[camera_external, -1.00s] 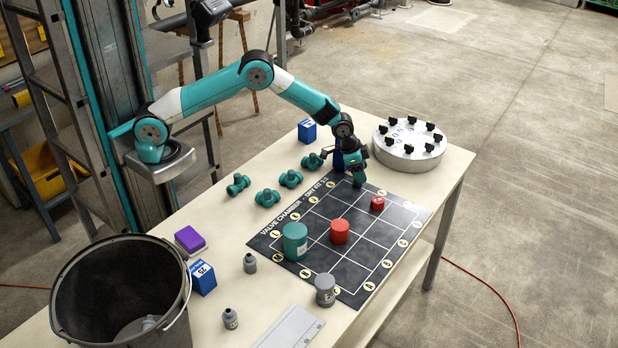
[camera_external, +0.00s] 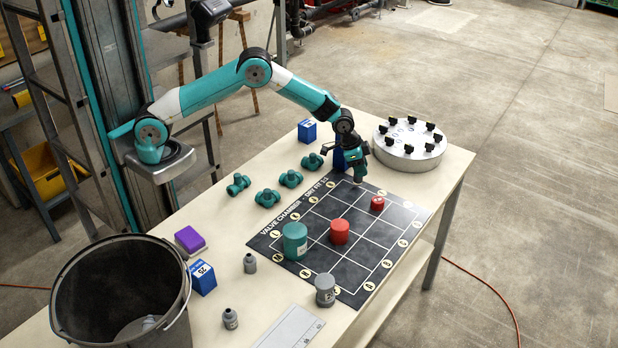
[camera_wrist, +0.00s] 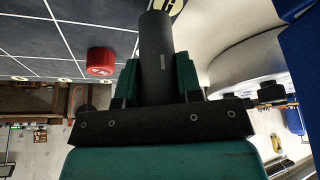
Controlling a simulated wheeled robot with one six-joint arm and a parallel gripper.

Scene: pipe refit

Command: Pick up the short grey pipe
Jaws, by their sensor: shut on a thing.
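My gripper (camera_external: 358,172) is above the far left part of the black grid mat (camera_external: 345,270). In the wrist view my gripper (camera_wrist: 157,75) has its teal fingers shut on a dark grey cylinder, the short grey pipe (camera_wrist: 155,45). The pipe points away from the palm, between the fingers. In the outside view it is small and mostly merges with the fingertips. A short red cylinder (camera_external: 377,204) stands on the mat close by and also shows in the wrist view (camera_wrist: 101,62).
A round grey flange (camera_external: 409,160) with black knobs stands right of my gripper. A blue block (camera_external: 340,161) is close behind it on the left. Teal valves (camera_external: 291,178) lie along the mat's left edge. A teal cylinder (camera_external: 295,241) and a larger red one (camera_external: 340,232) stand on the mat.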

